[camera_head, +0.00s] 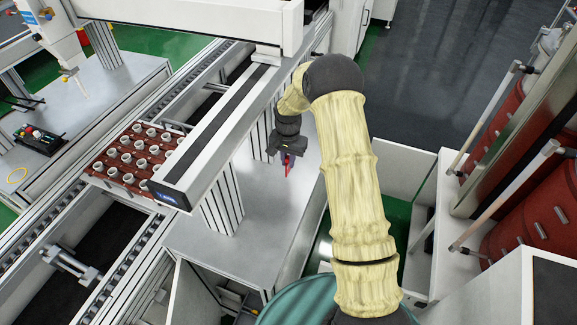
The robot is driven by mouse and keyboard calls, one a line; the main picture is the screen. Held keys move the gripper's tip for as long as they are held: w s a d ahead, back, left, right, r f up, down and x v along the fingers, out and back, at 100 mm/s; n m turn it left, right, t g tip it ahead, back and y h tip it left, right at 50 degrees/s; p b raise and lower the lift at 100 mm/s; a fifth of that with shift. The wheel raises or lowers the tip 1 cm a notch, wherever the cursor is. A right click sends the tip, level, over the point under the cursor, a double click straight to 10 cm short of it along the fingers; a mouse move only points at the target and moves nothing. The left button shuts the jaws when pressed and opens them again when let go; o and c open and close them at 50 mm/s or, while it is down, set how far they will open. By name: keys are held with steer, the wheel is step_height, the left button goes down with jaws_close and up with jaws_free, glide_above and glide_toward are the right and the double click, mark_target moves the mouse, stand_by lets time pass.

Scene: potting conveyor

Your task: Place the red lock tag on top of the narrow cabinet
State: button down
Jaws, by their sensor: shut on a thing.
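The red lock tag (288,168) hangs in the jaws of my gripper (284,158), and only a thin red part of it shows. My gripper is shut on it and points down above the grey table surface (258,205), to the right of the conveyor's leg. How high the tag is above this surface I cannot tell. I cannot tell for certain which of the white structures is the narrow cabinet.
A brown tray (102,182) of several white pots sits on the conveyor (85,225) at the left. A long beam (215,130) runs left of my gripper. Red drums (535,215) and pale posts stand at the right. A green round lid (300,305) is at the bottom.

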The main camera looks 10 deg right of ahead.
mark_target(288, 166)
steer(key=shift+f+p, duration=0.5)
steer(key=shift+f, duration=1.25)
steer(key=shift+f, duration=0.2)
steer(key=c, duration=1.4)
jaws_free()
steer(key=shift+r, duration=0.1)
steer(key=shift+r, duration=0.15)
step_height(288, 166, up, 11)
steer(key=b, duration=0.3)
steer(key=shift+r, duration=0.15)
steer(key=shift+s+r, duration=0.1)
steer(key=shift+r, duration=0.25)
